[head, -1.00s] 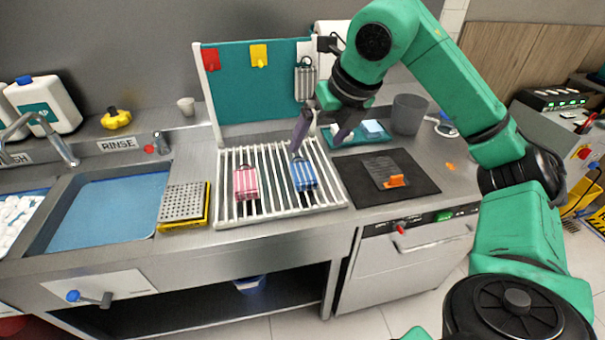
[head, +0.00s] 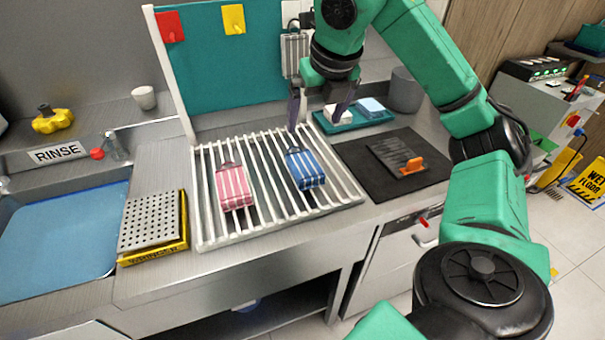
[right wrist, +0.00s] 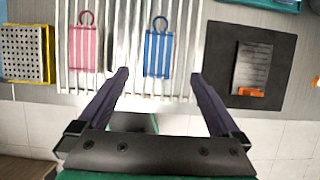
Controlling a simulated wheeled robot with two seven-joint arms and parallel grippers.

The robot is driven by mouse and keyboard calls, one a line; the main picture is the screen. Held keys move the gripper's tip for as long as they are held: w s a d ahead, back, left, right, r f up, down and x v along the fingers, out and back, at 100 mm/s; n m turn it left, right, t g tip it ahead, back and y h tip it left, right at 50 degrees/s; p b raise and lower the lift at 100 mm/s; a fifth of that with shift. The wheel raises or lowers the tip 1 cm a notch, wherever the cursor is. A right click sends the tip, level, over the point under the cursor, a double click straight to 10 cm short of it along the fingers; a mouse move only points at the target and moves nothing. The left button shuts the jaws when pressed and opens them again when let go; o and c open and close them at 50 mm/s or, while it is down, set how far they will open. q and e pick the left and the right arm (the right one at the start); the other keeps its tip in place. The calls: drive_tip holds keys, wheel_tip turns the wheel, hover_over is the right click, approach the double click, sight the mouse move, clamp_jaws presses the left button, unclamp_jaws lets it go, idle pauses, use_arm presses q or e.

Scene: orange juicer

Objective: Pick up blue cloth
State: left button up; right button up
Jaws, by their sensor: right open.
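The blue cloth (head: 305,168), striped blue and white with a loop at its top, lies on the white slatted rack (head: 222,244). In the right wrist view the blue cloth (right wrist: 158,52) lies ahead, roughly in line with the gap between the fingers. My right gripper (head: 316,121) is open and empty, above the back part of the rack in the head view. In the right wrist view the right gripper (right wrist: 160,75) shows its fingers spread wider than the cloth, with nothing between them. The exact height above the cloth is unclear. My left gripper is not in view.
A pink striped cloth (head: 233,187) lies left of the blue one. A yellow box with a perforated grey top (head: 152,222) and a sink stand left. A black mat (head: 420,180) with a grey, orange-ended item lies right. A teal tray (head: 355,124) and upright board (head: 215,65) stand behind.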

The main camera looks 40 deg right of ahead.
sight(302, 160)
drive_tip(key=b+x, duration=0.2)
drive_tip(key=x, duration=0.5)
drive_tip(key=shift+w+f, duration=0.1)
drive_tip(key=shift+f, duration=0.1)
drive_tip(key=x, duration=0.7)
drive_tip(key=shift+w+f+p, duration=0.15)
drive_tip(key=shift+f+p, duration=0.05)
drive_tip(key=shift+p, duration=0.15)
use_arm(q)
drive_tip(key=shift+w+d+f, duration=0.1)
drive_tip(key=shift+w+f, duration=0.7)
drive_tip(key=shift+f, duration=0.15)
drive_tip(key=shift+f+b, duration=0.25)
drive_tip(key=shift+b, duration=0.05)
use_arm(e)
drive_tip(key=shift+f, duration=0.3)
drive_tip(key=c, duration=1.1)
